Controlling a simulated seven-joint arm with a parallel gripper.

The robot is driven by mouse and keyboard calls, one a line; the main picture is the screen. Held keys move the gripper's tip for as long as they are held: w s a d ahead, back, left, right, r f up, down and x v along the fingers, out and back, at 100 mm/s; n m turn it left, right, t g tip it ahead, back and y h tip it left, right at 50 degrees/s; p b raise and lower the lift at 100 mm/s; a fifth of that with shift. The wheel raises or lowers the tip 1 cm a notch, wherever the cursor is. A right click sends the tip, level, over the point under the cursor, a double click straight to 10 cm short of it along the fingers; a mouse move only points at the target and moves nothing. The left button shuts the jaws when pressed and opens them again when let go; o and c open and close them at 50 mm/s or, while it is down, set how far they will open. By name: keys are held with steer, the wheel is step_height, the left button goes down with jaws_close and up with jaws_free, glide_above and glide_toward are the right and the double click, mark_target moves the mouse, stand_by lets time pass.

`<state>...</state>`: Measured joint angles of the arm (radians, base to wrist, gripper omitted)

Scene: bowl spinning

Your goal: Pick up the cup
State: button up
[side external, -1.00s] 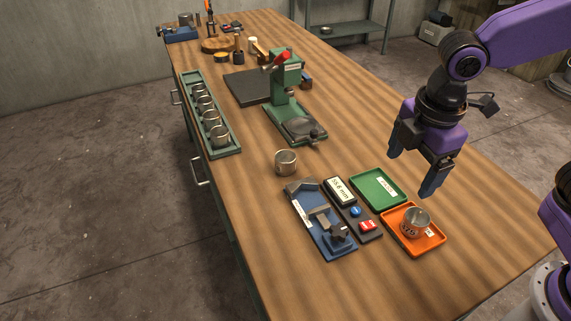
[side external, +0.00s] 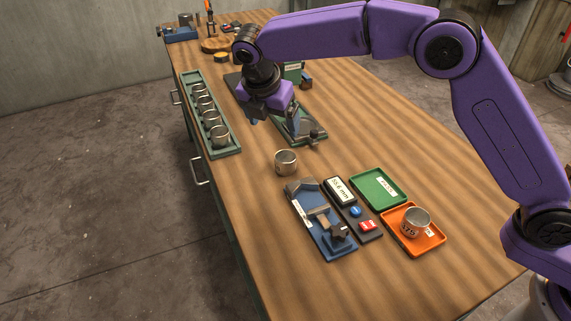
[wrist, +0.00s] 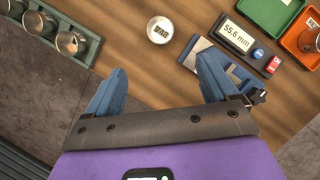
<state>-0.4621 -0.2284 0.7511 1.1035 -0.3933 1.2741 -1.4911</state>
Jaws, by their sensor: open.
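A small metal cup (side external: 286,162) stands alone on the wooden bench, between the green press and the blue gauge fixture. It also shows in the wrist view (wrist: 160,30), ahead of the fingertips and between them sideways, with dark markings inside it. My gripper (side external: 274,121) is open and empty above the bench, beyond the cup and in front of the press. Its two blue fingers (wrist: 162,72) are spread apart in the wrist view, with only bench between them. More metal cups (side external: 220,136) stand in a green rack. Another cup (side external: 415,222) sits in the orange tray.
The green rack (side external: 233,150) runs along the bench's left edge. The green press (side external: 300,128) is partly hidden by my arm. The blue fixture (side external: 335,250), a display reading 55.6 mm (side external: 340,190), a green tray (side external: 365,198) and an orange tray (side external: 428,250) lie nearer.

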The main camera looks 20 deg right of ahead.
glide_toward(285, 159)
step_height(285, 159, down, 2)
steer(key=shift+d+f+n, duration=0.1)
steer(key=shift+f+n, duration=0.1)
steer(key=shift+n, duration=0.1)
steer(key=shift+s+x, duration=0.25)
steer(key=shift+x, duration=1.05)
steer(key=shift+s+x, duration=0.2)
steer(key=shift+x, duration=1.1)
steer(key=shift+d+f, duration=0.1)
steer(key=c, duration=1)
steer(key=shift+c, duration=0.2)
